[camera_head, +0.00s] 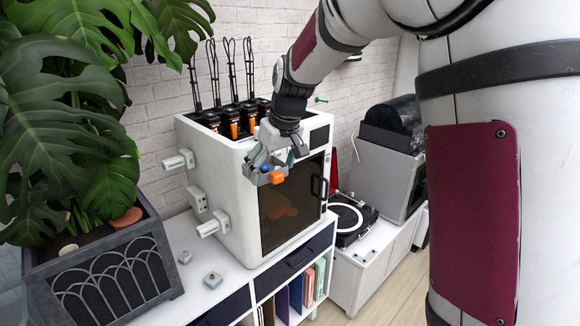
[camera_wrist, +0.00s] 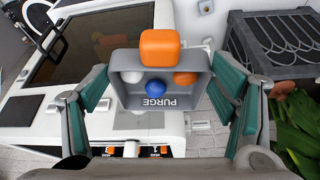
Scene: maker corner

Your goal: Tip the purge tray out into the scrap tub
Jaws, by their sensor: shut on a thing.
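My gripper (camera_head: 276,160) is shut on the grey purge tray (camera_head: 256,180), up beside the white printer. In the wrist view, the teal-padded fingers of my gripper (camera_wrist: 160,84) stand on both sides of the purge tray (camera_wrist: 188,102), which has PURGE on its wall. Inside the tray are a blue ball (camera_wrist: 155,87), a white piece (camera_wrist: 132,75) and a flat orange piece (camera_wrist: 185,78). An orange block (camera_wrist: 160,47) overlaps the tray's far rim in that view. I cannot make out a scrap tub in either view.
The white printer (camera_head: 232,170) with a dark door stands on the white cabinet. Spool holders (camera_head: 199,215) jut from its left side. A planter (camera_head: 107,275) with large leaves is at the left. A turntable (camera_head: 350,215) is at the right.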

